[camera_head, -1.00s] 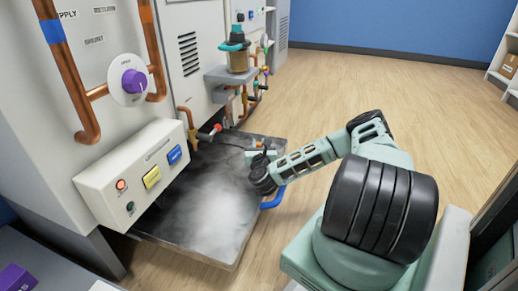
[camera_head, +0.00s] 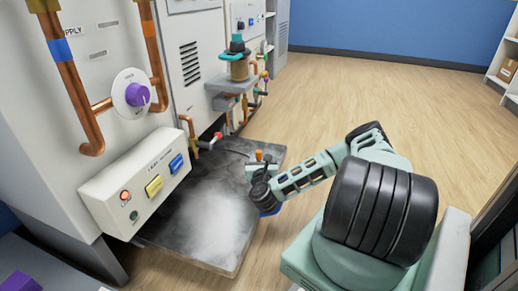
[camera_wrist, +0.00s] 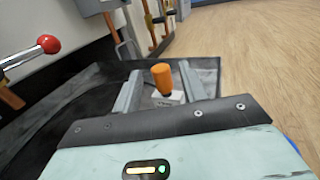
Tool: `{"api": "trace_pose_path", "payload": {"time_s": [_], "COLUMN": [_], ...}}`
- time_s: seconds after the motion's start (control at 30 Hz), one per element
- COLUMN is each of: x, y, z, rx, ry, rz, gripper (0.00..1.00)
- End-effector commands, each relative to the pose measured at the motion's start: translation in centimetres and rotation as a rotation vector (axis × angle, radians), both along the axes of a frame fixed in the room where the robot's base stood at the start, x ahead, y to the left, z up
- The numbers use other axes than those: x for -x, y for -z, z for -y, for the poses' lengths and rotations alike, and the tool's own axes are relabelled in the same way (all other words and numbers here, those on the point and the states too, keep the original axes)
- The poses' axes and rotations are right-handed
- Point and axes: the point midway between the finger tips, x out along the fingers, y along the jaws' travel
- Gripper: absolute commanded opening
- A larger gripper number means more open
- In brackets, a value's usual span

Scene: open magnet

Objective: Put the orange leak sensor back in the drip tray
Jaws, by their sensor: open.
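The orange leak sensor (camera_wrist: 162,80) stands upright between my gripper's two grey fingers in the wrist view, with a pale base (camera_wrist: 167,99) below it. In the head view its orange top (camera_head: 259,155) shows just beyond my gripper (camera_head: 256,170). My gripper (camera_wrist: 160,88) is open, with a finger on each side of the sensor; I cannot tell whether either touches it. The dark drip tray (camera_head: 175,230) lies on the floor below and also shows in the wrist view (camera_wrist: 60,115). The sensor appears over the tray's far right part; its underside is hidden.
The cabinet's panel (camera_head: 135,185) with buttons stands left of the tray. A red-ended valve lever (camera_wrist: 47,44) juts over the tray's left side. Copper pipes (camera_head: 85,110) run up the cabinet. The wooden floor (camera_head: 370,90) at right is clear.

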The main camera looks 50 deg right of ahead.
Motion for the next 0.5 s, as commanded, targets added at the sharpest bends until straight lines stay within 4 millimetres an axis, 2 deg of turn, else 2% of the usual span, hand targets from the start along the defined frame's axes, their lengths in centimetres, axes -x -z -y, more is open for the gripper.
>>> {"api": "trace_pose_path", "payload": {"time_s": [0.03,0.2,0.5], "x": [0.8,3.3,5.6], "y": [-0.7,-0.5,-0.1], "z": [-0.9,-3.4,-5.7], "rx": [-0.007,-0.005,-0.003], "ry": [-0.001,-0.001,-0.001], "rz": [-0.003,-0.002,-0.001], "gripper": [0.42,0.42,0.42]}}
